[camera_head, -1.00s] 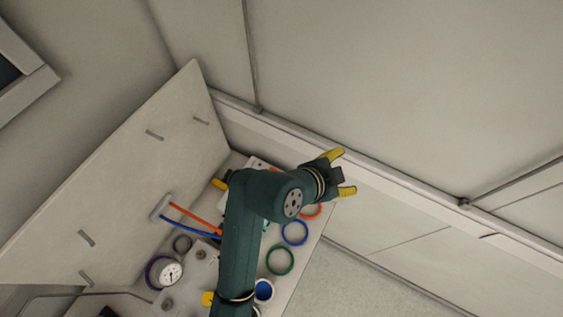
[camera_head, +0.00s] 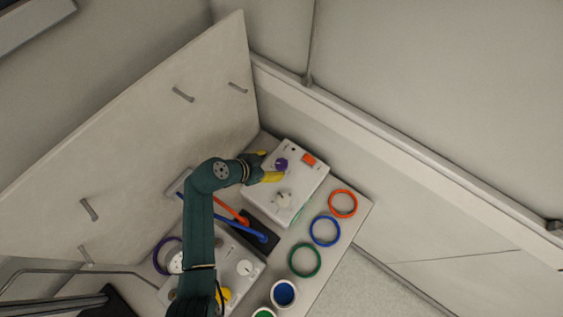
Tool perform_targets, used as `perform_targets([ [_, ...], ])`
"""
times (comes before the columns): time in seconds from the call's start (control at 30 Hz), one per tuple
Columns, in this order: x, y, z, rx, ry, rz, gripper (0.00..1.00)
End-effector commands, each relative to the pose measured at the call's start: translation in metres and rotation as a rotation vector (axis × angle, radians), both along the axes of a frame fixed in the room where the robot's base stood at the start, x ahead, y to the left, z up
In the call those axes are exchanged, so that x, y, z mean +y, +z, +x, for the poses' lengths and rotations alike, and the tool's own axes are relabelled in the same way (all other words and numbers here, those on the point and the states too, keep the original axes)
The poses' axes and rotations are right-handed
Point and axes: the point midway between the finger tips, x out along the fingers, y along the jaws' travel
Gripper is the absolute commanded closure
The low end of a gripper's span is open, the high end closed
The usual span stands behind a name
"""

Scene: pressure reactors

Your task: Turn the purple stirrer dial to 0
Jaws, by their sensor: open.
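The purple stirrer dial (camera_head: 281,165) is a small round knob on the top of a white control box (camera_head: 302,190), near the box's upper left. My gripper (camera_head: 268,166) has yellow fingertips and is open. It reaches in from the left, and its fingers point right toward the purple dial. One fingertip is up and to the left of the dial, the other lies just below it. I cannot tell whether either finger touches the dial. The dial's setting is too small to read.
The box also has a white knob (camera_head: 283,199) and an orange switch (camera_head: 308,159). Red (camera_head: 343,204), blue (camera_head: 325,230) and green (camera_head: 305,260) rings lie to the right. Blue and orange tubes run below my gripper. An upright panel (camera_head: 140,130) stands behind on the left.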

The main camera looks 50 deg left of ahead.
Motion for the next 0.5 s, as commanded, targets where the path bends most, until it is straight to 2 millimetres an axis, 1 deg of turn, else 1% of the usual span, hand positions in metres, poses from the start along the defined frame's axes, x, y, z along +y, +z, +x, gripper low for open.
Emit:
perform_targets([
  [0.03, -0.002, -0.011, 0.009, 0.002, -0.004, -0.002, 0.27],
  [0.2, -0.004, -0.034, 0.033, 0.001, -0.002, -0.001, 0.27],
  [0.33, -0.004, -0.043, 0.042, 0.001, -0.001, 0.0, 0.27],
  [0.5, -0.004, -0.044, 0.045, 0.0, -0.001, 0.001, 0.27],
])
